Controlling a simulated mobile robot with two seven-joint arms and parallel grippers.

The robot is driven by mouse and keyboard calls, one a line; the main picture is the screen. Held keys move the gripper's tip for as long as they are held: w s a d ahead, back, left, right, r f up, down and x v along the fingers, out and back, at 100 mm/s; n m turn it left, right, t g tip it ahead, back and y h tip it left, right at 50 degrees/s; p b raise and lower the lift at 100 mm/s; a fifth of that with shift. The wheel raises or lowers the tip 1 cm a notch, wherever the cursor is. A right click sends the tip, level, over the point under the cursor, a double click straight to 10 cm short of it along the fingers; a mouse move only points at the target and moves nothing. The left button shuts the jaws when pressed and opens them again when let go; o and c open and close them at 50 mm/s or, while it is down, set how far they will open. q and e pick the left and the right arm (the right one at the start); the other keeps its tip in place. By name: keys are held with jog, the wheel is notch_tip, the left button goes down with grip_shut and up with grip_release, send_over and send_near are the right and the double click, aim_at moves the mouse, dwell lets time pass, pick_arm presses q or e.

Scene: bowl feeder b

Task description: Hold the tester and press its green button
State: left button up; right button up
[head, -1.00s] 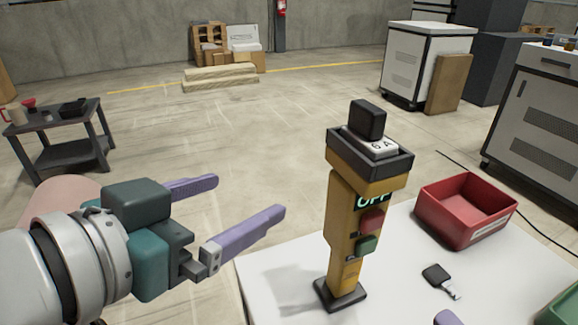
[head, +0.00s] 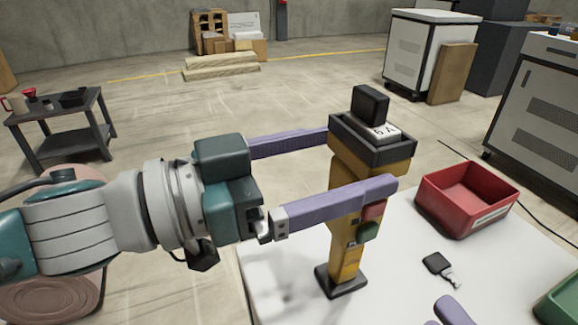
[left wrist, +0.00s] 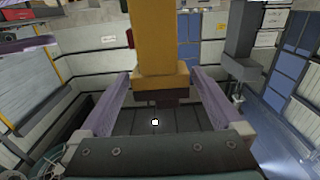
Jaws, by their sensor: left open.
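The tester (head: 345,262) is a yellow post standing upright on the white table, with a dark tray-like head holding a black block and a white label. Its green button (head: 369,231) shows just below my left gripper's near finger, under a red button (head: 374,209). My left gripper (head: 361,163) is open, its purple fingers on either side of the tester's upper post. In the left wrist view the yellow tester (left wrist: 158,40) lies between the fingers. Only a purple fingertip of my right gripper (head: 453,311) shows at the bottom edge.
A red bin (head: 449,217) sits on the table right of the tester, with a black-headed key (head: 437,264) in front of it. A green bin (head: 560,303) is at the lower right corner. A dark side table (head: 62,135) stands at the left.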

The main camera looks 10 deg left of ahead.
pick_arm(q)
jog(key=shift+x, duration=1.7)
grip_shut()
pick_arm(e)
grip_shut()
dwell(0.4)
dwell(1.1)
